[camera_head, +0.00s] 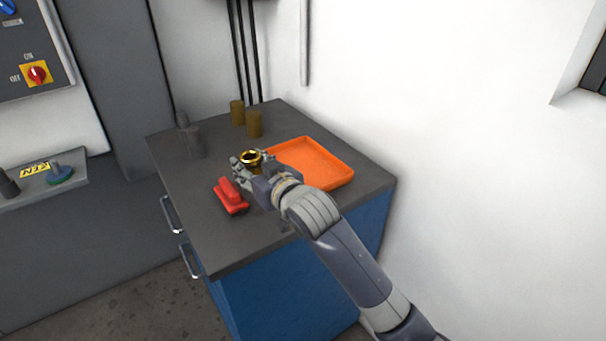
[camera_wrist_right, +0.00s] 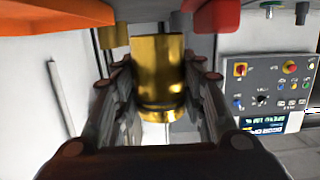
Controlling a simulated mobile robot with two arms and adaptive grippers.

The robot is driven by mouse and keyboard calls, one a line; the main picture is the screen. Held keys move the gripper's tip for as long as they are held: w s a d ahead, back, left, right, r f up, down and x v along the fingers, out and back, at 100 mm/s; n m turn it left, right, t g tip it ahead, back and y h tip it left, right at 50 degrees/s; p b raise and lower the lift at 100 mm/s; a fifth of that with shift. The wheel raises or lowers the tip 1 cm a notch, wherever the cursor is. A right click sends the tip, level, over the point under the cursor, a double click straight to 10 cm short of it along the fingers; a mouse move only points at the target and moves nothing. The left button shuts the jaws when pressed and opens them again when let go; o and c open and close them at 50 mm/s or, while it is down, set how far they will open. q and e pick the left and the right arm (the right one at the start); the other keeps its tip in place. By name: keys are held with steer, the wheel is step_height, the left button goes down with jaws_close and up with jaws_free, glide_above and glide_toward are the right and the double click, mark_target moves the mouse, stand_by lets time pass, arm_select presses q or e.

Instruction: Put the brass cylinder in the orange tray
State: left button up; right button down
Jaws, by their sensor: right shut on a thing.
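The brass cylinder (camera_head: 251,156) is shiny gold and sits between the fingers of my right gripper (camera_head: 246,162) above the dark worktop. In the right wrist view the brass cylinder (camera_wrist_right: 160,75) fills the space between both fingers, so the gripper is shut on it. The orange tray (camera_head: 325,163) is shallow and lies on the worktop just right of the held cylinder. My gripper and wrist cover its left and near parts. The orange tray (camera_wrist_right: 50,18) also shows at the top left of the right wrist view. My left gripper is not in view.
A red object (camera_head: 230,196) lies on the worktop (camera_head: 240,245) just left of my gripper. Two dull brown cylinders (camera_head: 254,124) stand behind it, and two dark grey cylinders (camera_head: 195,142) stand at the back left. A white wall (camera_head: 470,120) rises behind the tray.

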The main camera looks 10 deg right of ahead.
steer(key=shift+w+r, duration=0.25)
steer(key=shift+w, duration=0.05)
steer(key=shift+w+d, duration=0.15)
steer(key=shift+d, duration=0.15)
steer(key=d, duration=0.5)
steer(key=w+d+f+p, duration=0.1)
steer(key=d, duration=0.9)
steer(key=shift+w+d+f+p, duration=0.2)
steer(key=shift+w+p, duration=0.1)
steer(key=shift+p, duration=0.1)
steer(key=shift+a+f, duration=0.1)
steer(key=shift+f, duration=1.65)
steer(key=c, duration=1)
jaws_free()
steer(key=shift+f, duration=0.25)
steer(key=shift+s, duration=0.1)
steer(key=shift+r, duration=0.1)
